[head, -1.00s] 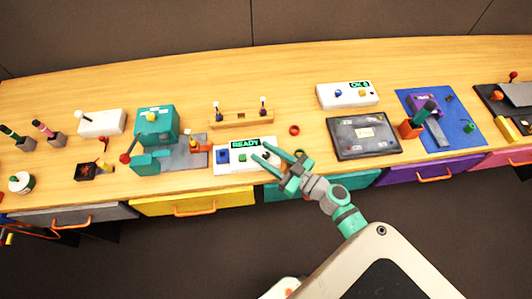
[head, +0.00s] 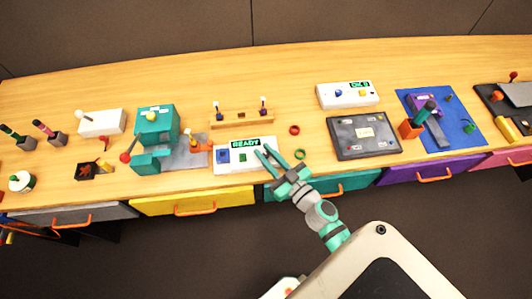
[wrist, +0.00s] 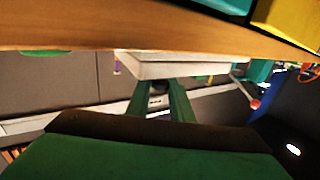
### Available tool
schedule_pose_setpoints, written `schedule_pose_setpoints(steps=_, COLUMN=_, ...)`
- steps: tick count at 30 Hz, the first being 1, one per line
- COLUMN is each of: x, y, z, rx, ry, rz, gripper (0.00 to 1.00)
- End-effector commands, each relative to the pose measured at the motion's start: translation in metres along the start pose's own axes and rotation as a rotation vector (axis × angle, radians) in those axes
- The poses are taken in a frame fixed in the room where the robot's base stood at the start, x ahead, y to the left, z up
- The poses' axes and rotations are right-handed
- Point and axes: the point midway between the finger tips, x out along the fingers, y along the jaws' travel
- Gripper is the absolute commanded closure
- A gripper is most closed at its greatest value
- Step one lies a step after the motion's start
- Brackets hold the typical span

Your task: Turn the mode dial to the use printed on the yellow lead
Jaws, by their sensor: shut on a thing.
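The white panel (head: 238,167) with the lit READY display (head: 244,144) stands near the table's front edge. It carries a blue part (head: 223,155) and a green button (head: 243,156). My gripper (head: 264,151) is at the panel's right end, its fingers pointing to it. In the wrist view the two green fingers are close on either side of a small dark knob (wrist: 157,99) at the white panel, seemingly the mode dial. The fingers hide most of it, and its pointer and marks cannot be read. I cannot make out a yellow lead or its print.
A teal machine (head: 157,125) stands left, a wooden rack (head: 240,119) behind. A dark tablet-like board (head: 364,150) lies farther right. Drawers with handles line the front.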

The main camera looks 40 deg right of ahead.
Motion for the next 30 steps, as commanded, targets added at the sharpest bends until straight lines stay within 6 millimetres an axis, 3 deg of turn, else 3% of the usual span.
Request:
schedule_pose_setpoints(steps=10, x=0.0005, y=0.0002, z=-0.0019, rx=0.003, ry=0.005, rz=0.198, gripper=1.0)
schedule_pose_setpoints(steps=30, x=0.0006, y=0.0008, z=-0.0028, rx=0.001, ry=0.007, rz=0.422, gripper=1.0)
